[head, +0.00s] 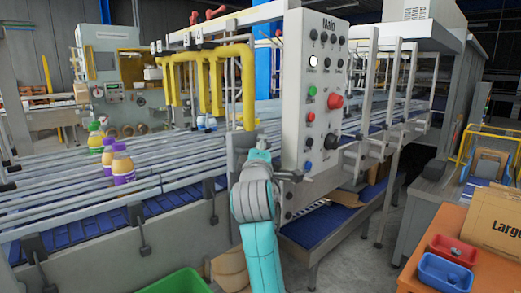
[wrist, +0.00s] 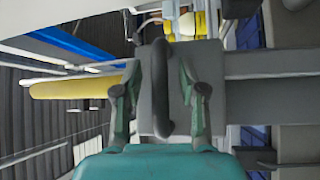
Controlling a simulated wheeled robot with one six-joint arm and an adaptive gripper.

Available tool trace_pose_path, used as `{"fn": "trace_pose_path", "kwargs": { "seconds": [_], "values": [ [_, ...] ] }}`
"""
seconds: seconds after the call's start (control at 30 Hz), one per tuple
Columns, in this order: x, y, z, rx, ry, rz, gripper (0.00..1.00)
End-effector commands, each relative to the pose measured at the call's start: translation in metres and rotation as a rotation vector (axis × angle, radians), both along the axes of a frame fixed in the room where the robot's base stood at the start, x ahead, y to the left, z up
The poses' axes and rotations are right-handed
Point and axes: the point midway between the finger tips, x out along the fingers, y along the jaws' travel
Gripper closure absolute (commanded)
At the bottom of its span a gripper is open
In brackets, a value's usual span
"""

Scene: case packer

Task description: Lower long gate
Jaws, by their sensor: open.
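A yellow tubular gate (head: 205,72) with several bent legs stands over the conveyor in the head view. Its longest leg (head: 248,95) runs down to a grey block beside the control panel; I take this for the long gate. A yellow bar (wrist: 75,88) shows at the left of the wrist view. My gripper (head: 256,147) is at the grey block in the head view. In the wrist view my gripper (wrist: 160,90) is open, its fingers on either side of a dark curved handle (wrist: 160,85) on a grey plate (wrist: 188,65). Finger contact with the handle is unclear.
The control panel (head: 318,100) stands close to the right of my gripper. Bottles (head: 121,162) stand on the conveyor at left. A green bin (head: 170,285) is low in front. An orange table (head: 420,280) with red and blue trays is at right.

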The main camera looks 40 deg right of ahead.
Motion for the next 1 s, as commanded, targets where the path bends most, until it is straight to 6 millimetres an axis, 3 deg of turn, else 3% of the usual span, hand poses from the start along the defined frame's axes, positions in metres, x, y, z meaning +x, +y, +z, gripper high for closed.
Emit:
{"fn": "trace_pose_path", "kwargs": {
  "seconds": [0.03, 0.2, 0.47, 0.63, 0.77, 1.0],
  "values": [
    [0.000, 0.000, 0.000, 0.000, 0.000, 0.000, 0.59],
    [0.000, 0.000, 0.000, 0.000, 0.000, 0.000, 1.00],
    [0.000, 0.000, 0.000, 0.000, 0.000, 0.000, 1.00],
    [0.000, 0.000, -0.012, 0.001, 0.003, 0.000, 1.00],
    [0.000, 0.000, -0.036, 0.001, 0.007, -0.001, 1.00],
    [0.000, 0.000, -0.099, 0.002, 0.010, 0.001, 1.00]
  ]
}}
